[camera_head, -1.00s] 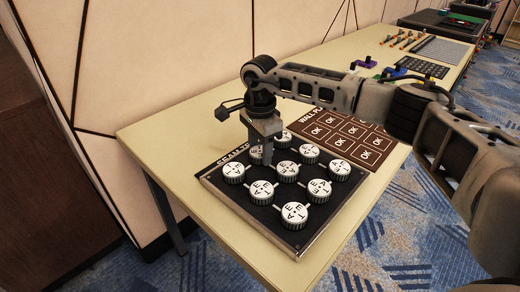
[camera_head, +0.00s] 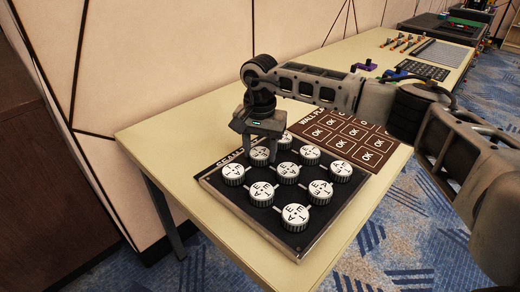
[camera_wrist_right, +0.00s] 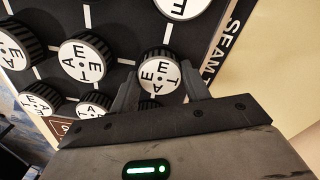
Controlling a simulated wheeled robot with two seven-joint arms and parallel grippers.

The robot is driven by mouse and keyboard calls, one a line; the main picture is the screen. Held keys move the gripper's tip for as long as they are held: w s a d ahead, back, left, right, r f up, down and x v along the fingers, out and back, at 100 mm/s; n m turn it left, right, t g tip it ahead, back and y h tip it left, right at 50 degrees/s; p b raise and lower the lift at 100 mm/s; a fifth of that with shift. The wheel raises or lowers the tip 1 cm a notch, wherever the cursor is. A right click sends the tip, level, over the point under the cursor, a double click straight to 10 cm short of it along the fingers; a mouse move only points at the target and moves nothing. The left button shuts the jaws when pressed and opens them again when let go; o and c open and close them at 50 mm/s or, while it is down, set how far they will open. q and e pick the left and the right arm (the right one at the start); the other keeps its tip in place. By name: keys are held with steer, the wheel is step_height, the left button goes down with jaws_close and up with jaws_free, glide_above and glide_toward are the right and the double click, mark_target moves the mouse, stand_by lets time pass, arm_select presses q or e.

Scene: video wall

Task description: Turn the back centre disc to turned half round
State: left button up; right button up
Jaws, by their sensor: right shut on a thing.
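The back centre disc (camera_head: 260,154) is white-topped with black letters and a ribbed dark side. It sits in the middle of the back row on the black board (camera_head: 232,203). My right gripper (camera_head: 261,158) comes down over it from above, with one finger on each side. In the right wrist view the disc (camera_wrist_right: 159,75) stands between the two fingers (camera_wrist_right: 160,88), which are shut on its rim. Its letters show there, but the fingers hide parts of its side. My left gripper is not in view.
Several similar discs surround it closely, including the back left disc (camera_head: 233,174) and the middle disc (camera_head: 287,172). A brown panel with OK squares (camera_head: 345,136) lies behind to the right. The table (camera_head: 150,130) is bare at the left.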

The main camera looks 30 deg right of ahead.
mark_target(260, 153)
steer(key=shift+w+r, duration=0.1)
steer(key=shift+r, duration=0.05)
stand_by(0.3)
steer(key=o, duration=1)
step_height(260, 153, up, 16)
steer(key=p, duration=0.1)
